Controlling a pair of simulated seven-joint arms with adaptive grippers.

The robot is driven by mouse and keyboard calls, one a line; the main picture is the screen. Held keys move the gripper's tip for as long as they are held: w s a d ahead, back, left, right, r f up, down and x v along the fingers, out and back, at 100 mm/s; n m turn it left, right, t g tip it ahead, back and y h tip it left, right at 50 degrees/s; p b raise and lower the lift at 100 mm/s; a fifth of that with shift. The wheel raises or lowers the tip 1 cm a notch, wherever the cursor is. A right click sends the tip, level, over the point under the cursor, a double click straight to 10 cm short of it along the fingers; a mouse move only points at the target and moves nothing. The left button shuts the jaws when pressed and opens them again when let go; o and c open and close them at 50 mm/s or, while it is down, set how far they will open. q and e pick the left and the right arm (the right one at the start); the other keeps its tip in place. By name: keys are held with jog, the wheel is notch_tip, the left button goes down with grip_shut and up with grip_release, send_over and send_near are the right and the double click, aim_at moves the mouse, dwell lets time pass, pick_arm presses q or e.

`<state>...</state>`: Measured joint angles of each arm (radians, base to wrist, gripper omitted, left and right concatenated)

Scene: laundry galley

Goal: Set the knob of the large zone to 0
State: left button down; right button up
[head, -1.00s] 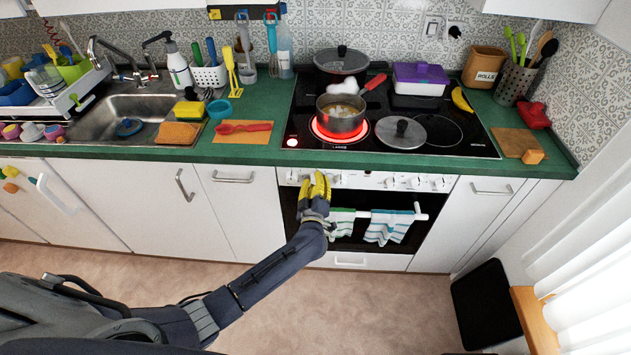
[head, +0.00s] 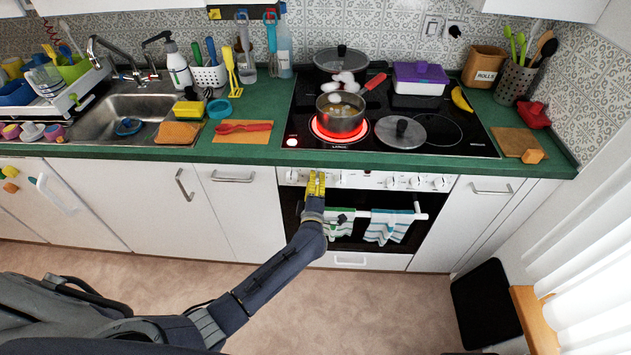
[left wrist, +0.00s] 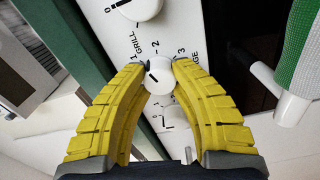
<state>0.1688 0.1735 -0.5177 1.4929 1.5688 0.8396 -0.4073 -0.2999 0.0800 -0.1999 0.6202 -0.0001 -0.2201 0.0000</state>
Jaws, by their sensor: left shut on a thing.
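My left gripper (head: 316,182), with yellow fingers, is at the front control panel of the oven, below the left hob zone. In the left wrist view its fingertips (left wrist: 160,66) are closed on both sides of a white knob (left wrist: 160,76). The printed figures 1, 2 and 3 show around this knob, and a label beside it ends in "GE", partly hidden by a finger. A short dark pointer line shows on its face; I cannot tell exactly which figure it meets. The large zone (head: 318,133) glows red under a steaming pot (head: 341,116). My right gripper is out of view.
Another white knob (left wrist: 138,8) near the word GRILL and one below are close to the fingers. The oven's rail with striped towels (head: 388,227) is just below right. The green worktop edge (head: 250,155) runs above the panel.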

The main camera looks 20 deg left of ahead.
pick_arm(q)
jog(key=n, duration=0.7)
jog(key=shift+a, duration=0.2)
jog(key=n, duration=0.6)
jog(key=shift+f, duration=0.15)
jog(key=shift+n, duration=0.5)
jog(key=c, duration=1.3)
grip_release()
jog(key=shift+o, duration=0.2)
jog(key=shift+d, duration=0.1)
jog(key=v, duration=1.2)
